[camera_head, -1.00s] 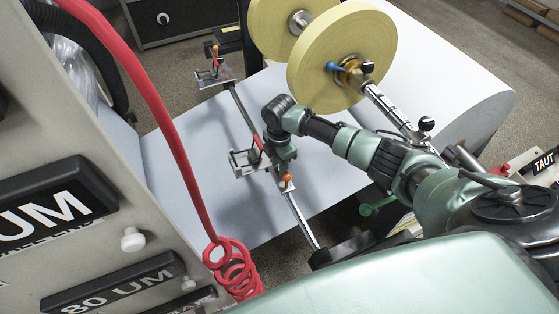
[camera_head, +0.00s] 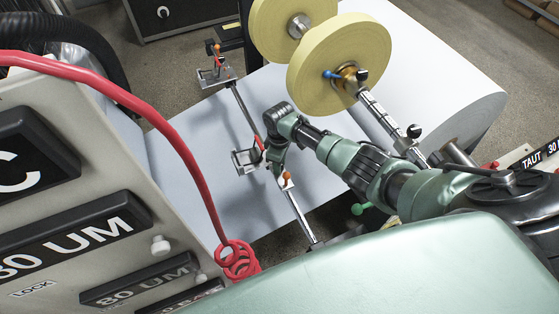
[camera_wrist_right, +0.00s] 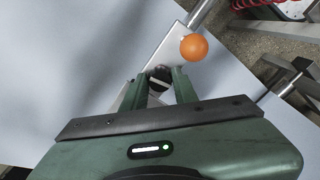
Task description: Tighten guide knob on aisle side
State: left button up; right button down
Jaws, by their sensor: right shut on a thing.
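A guide bar (camera_head: 298,218) runs across the white web, with two guide brackets on it. The nearer bracket (camera_head: 244,163) has an orange ball-ended lever (camera_head: 287,176); the farther bracket (camera_head: 214,72) has another orange lever. My right gripper (camera_head: 275,164) is at the nearer bracket, pointing down. In the right wrist view, its two green fingers (camera_wrist_right: 160,82) are shut on a small dark knob (camera_wrist_right: 158,75), partly hidden between them. The orange ball (camera_wrist_right: 194,47) is just beyond the fingers, apart from them. My left gripper is not in view.
Two yellow rolls (camera_head: 338,62) sit on a shaft behind my right arm. A coiled red hose (camera_head: 190,165) hangs in front of the panel with black label plates (camera_head: 75,237) at left. The white web (camera_head: 215,135) lies beneath the guide bar.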

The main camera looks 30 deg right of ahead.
jog(key=shift+m+p, duration=0.6)
jog(key=shift+m, duration=1)
jog(key=c, duration=1.4)
grip_release()
jog(key=shift+o, duration=0.2)
notch_tip(320, 180, up, 8)
jog(key=shift+f+p, duration=0.1)
jog(key=shift+p, duration=0.45)
